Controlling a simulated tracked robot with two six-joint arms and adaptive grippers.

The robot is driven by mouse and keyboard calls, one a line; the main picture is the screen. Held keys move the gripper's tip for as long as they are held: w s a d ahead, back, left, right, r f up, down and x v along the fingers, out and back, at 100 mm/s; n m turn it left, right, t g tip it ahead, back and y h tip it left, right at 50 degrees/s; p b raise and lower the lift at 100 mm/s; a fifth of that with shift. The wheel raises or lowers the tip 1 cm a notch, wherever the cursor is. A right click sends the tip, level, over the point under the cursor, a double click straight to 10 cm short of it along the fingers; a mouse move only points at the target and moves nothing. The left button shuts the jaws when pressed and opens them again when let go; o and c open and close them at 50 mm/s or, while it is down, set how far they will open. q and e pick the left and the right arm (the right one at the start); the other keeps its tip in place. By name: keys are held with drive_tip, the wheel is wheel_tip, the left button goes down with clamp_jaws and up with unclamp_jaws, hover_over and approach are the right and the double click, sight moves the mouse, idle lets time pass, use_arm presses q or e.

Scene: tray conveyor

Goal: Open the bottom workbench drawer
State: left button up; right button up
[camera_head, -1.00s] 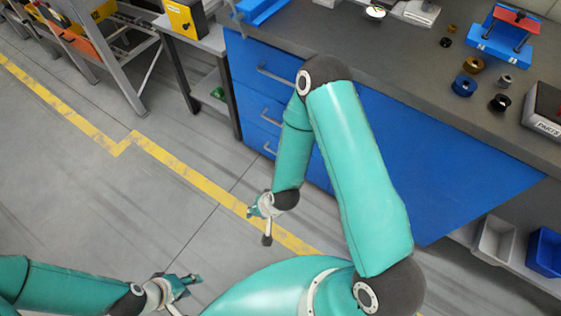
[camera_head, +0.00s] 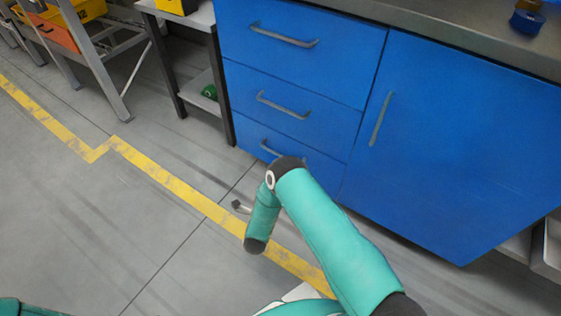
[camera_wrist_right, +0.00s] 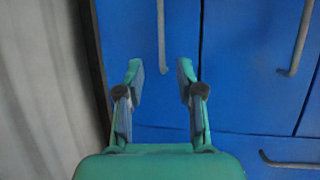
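The bottom workbench drawer (camera_head: 316,175) is the lowest of three blue drawers and looks flush with the front. Its grey bar handle (camera_head: 266,148) is partly hidden by my right arm in the head view. In the right wrist view the handle (camera_wrist_right: 162,35) runs upright in the picture. My right gripper (camera_wrist_right: 161,80) is open and empty, facing the drawer front. The handle's lower end appears between its fingertips; I cannot tell how much depth separates them. My left gripper is out of view.
The middle drawer handle (camera_head: 284,105) and top drawer handle (camera_head: 284,36) are above. A cupboard door (camera_head: 450,150) with its own handle (camera_head: 381,118) is to the right. A dark-legged shelf (camera_head: 200,92) stands left of the drawers.

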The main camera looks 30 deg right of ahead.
drive_tip(key=shift+b+x, duration=3.05)
drive_tip(key=shift+x, duration=5.2)
drive_tip(key=shift+f, duration=0.1)
clamp_jaws()
drive_tip(key=shift+a, duration=0.1)
